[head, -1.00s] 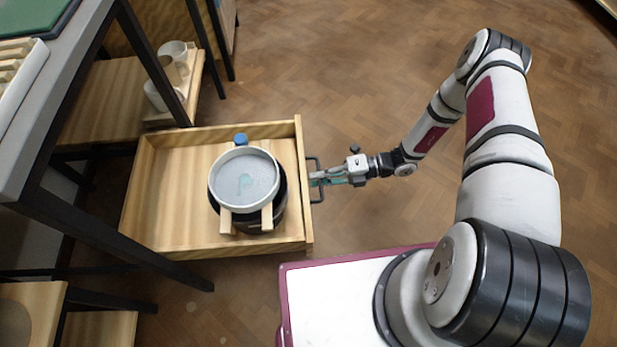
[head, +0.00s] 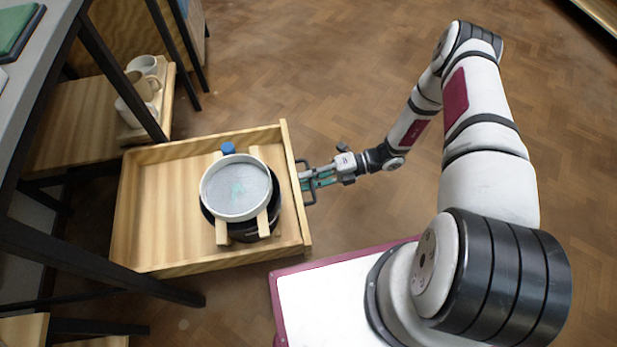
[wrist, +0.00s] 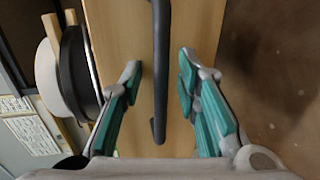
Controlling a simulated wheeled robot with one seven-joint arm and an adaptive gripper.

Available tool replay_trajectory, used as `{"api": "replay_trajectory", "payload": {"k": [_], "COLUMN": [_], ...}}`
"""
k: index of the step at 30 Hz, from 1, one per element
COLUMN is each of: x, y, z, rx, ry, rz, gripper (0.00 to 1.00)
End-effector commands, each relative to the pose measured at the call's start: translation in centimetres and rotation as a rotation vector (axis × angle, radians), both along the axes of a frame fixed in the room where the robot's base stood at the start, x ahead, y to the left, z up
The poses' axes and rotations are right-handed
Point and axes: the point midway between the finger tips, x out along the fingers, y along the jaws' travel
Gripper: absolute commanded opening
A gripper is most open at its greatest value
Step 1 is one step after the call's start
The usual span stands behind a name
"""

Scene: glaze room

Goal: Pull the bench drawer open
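The wooden bench drawer (head: 155,200) stands well out from the dark-framed bench in the head view. Its dark bar handle (head: 306,196) is on the front at the right. My gripper (head: 316,180) is at this handle. In the wrist view the handle (wrist: 161,30) runs between the two teal-padded fingers (wrist: 160,65), with a visible gap on each side. The fingers are open around the bar and do not appear to grip it. The drawer front (wrist: 120,25) lies behind the handle.
A round sieve (head: 237,187) rests on wooden slats over a dark bucket (head: 246,232) in the drawer, beside a blue-capped item (head: 228,148). Mugs (head: 143,66) stand on a board on the lower shelf. A black bench leg (head: 110,270) crosses near the drawer. The floor to the right is clear.

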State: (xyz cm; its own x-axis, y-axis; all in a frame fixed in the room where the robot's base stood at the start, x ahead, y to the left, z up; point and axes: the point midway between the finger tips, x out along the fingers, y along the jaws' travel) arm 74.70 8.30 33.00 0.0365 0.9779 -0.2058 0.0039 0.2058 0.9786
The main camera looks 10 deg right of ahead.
Motion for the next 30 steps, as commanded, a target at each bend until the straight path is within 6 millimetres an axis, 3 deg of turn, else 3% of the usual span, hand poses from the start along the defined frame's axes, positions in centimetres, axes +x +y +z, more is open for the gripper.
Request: {"api": "replay_trajectory", "payload": {"k": [4, 8, 21, 30], "x": [-0.1, -0.1, -0.4, -0.4], "y": [-0.3, -1.8, -10.0, -11.8], "z": [0.1, 0.3, 2.1, 2.4], "rx": [0.001, -0.001, -0.001, 0.0], "ry": [0.001, 0.001, 0.0, -0.001], "rz": [0.002, 0.0, -0.001, 0.0], "gripper": [0.3, 0.3, 0.3, 0.3]}}
